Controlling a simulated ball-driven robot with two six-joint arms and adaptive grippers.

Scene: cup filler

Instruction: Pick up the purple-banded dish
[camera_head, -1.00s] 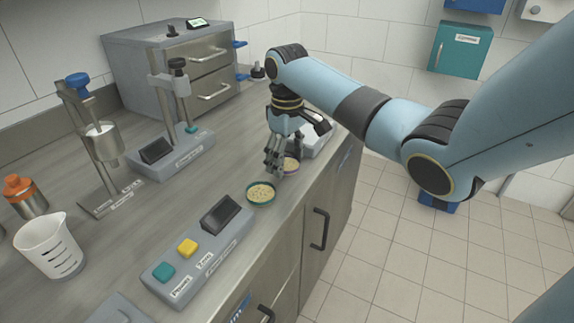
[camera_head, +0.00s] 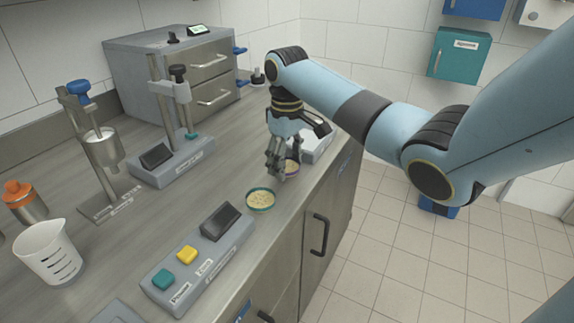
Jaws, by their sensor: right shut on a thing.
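The purple-banded dish (camera_head: 292,167) is a small round dish with a pale filling and a purple rim, near the front edge of the counter. My right gripper (camera_head: 281,170) points down and is shut on this dish, and its fingers hide the dish's left part. I cannot tell whether the dish is clear of the counter. A similar dish with a teal band (camera_head: 261,199) lies on the counter just in front and to the left. My left gripper is not in view.
A scale with buttons (camera_head: 205,256) lies in front, and a white device (camera_head: 317,146) is behind the gripper. Stands (camera_head: 172,160), a metal drawer unit (camera_head: 172,62), a white beaker (camera_head: 49,251) and an orange-capped bottle (camera_head: 24,203) are left. The counter's middle is free.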

